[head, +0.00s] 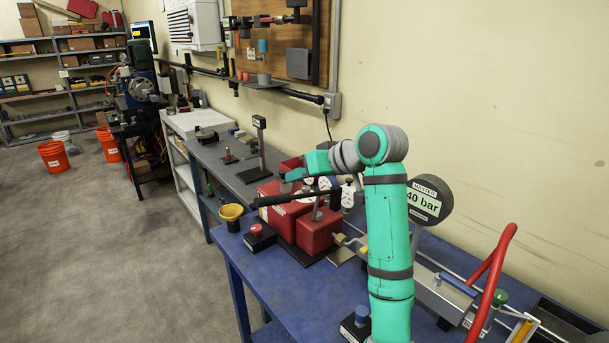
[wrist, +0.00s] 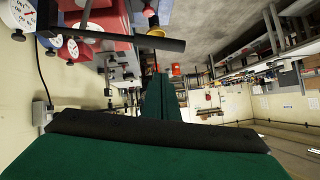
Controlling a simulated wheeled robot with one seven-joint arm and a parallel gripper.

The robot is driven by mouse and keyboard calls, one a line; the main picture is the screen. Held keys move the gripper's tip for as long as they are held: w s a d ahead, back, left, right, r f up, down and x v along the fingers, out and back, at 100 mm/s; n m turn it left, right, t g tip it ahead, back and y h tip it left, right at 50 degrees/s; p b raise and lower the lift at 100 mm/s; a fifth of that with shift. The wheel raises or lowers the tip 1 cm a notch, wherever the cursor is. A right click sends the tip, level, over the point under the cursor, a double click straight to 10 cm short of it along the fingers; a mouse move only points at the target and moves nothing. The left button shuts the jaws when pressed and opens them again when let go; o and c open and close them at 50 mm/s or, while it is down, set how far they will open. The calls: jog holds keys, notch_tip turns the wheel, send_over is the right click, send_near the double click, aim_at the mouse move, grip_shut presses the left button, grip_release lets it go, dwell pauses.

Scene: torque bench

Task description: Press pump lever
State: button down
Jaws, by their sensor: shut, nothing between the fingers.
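The pump is a red block (head: 318,232) on the blue bench, with a long black lever (head: 292,198) lying nearly level above it. The lever also shows as a dark bar at the upper left of the wrist view (wrist: 125,38). My green gripper (head: 290,177) is shut and empty. In the head view it shows just above the lever's middle. In the wrist view the closed fingers (wrist: 160,84) point past the bar, with a gap in the picture between them. I cannot tell the exact height of the gripper over the lever.
A round dark gauge marked "MASTER" and "40 bar" (head: 425,199) stands right of my arm. A yellow cup (head: 231,214) and a red button box (head: 258,236) sit left of the pump. A bent red handle (head: 492,282) rises at the right. The bench's front left is clear.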

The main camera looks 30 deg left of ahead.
jog(key=a+f, duration=0.5)
jog(key=f, duration=0.1)
jog(key=shift+w+a+f, duration=0.25)
jog(key=shift+w+f, duration=0.1)
jog(key=shift+s+a, duration=0.15)
